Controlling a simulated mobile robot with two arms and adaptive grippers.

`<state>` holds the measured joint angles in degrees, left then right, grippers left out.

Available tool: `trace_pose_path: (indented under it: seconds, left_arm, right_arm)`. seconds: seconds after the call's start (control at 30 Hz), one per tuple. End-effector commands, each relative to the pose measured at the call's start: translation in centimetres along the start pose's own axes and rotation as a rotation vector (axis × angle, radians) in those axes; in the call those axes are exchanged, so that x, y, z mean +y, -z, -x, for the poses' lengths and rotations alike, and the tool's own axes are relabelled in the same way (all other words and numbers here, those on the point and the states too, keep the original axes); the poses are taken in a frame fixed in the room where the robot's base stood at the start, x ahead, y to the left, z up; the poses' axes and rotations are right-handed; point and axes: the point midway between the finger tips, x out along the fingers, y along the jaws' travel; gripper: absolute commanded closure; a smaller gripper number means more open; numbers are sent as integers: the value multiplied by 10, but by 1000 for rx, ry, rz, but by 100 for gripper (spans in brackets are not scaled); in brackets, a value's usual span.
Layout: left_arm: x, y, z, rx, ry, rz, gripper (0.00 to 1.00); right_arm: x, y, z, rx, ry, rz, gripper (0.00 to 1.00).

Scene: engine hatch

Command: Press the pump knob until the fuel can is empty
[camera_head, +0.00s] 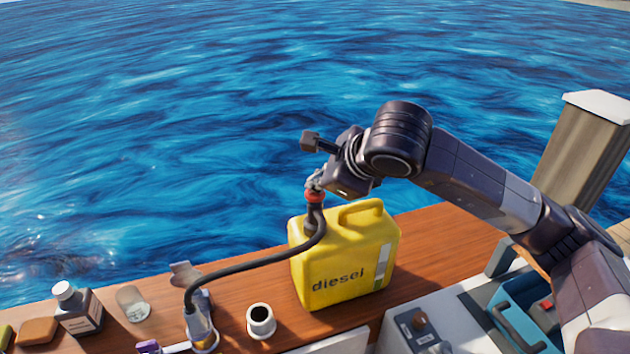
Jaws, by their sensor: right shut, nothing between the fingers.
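The yellow fuel can (345,258), marked "diesel", stands upright on the wooden ledge. A pale strip (383,262) runs down its right side; I cannot tell the fuel level from it. The red pump knob (314,197) sits on top of the pump at the can's upper left. My right gripper (316,181) is shut and empty, with its fingertips right above the knob, touching or nearly touching it. A black hose (255,262) runs from the pump to a clear-walled filler (202,332) at lower left. My left gripper is out of view.
A white cup with dark liquid (261,320) stands between filler and can. A bottle (79,308), a glass (133,303) and a brown block (38,331) stand at left. A blue toolbox (520,308) lies at lower right. Water lies beyond the ledge (440,238).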

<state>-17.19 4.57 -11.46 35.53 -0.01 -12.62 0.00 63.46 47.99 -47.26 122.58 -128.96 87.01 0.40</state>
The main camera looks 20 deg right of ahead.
Motion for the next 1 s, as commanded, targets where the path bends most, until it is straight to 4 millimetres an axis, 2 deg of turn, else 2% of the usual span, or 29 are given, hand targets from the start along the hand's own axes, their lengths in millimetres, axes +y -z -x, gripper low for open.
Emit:
trace_pose_path:
  seconds: [0.37,1.0]
  left_arm:
    - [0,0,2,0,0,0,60]
    - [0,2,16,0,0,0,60]
  right_arm:
    - [-1,-1,2,4,-4,0,100]
    - [-21,-21,28,1,-1,1,100]
